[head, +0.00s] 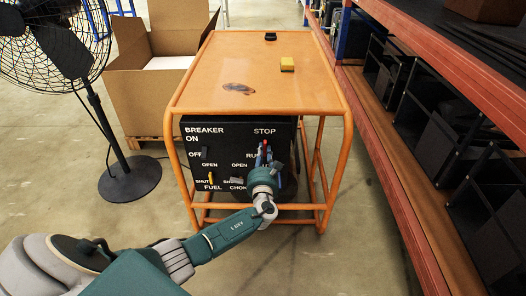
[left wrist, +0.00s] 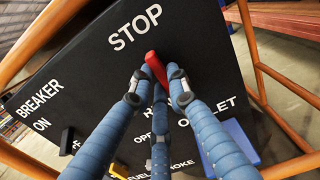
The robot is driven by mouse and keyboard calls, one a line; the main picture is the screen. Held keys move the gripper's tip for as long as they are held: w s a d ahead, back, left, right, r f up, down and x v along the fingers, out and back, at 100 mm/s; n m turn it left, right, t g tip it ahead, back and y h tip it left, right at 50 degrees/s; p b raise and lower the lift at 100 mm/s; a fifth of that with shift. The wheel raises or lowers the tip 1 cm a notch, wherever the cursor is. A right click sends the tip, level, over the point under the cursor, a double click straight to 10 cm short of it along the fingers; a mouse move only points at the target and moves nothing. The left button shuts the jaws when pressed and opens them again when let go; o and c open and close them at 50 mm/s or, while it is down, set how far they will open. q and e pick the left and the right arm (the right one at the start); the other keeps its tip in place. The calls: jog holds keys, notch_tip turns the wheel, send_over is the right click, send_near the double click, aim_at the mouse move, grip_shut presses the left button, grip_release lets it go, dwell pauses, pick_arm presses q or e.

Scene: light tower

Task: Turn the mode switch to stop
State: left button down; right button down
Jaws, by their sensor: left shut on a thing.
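The mode switch (left wrist: 154,64) is a red lever on the black panel (head: 226,133), between the STOP label above and the RUN label below. In the left wrist view its visible end points up toward STOP; its lower part is hidden between my fingers. My left gripper (left wrist: 159,80) is shut on this lever, with blue fingers at both sides of it. In the head view the left gripper (head: 264,160) is at the right part of the panel and covers part of the RUN label. My right gripper is not in view.
A black breaker lever (head: 205,152), a yellow fuel lever (head: 211,178) and a grey choke lever (head: 236,180) are left of my gripper. A blue part (left wrist: 240,140) is beside the OUTLET label. Orange frame bars (head: 174,171) surround the panel. Shelving (head: 400,190) stands at right, a fan (head: 128,175) at left.

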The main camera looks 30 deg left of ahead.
pick_arm(q)
jog(key=shift+f, duration=0.15)
jog(key=c, duration=1.7)
grip_release()
jog(key=shift+o, duration=0.2)
jog(key=v, duration=1.2)
jog(key=shift+s, duration=0.1)
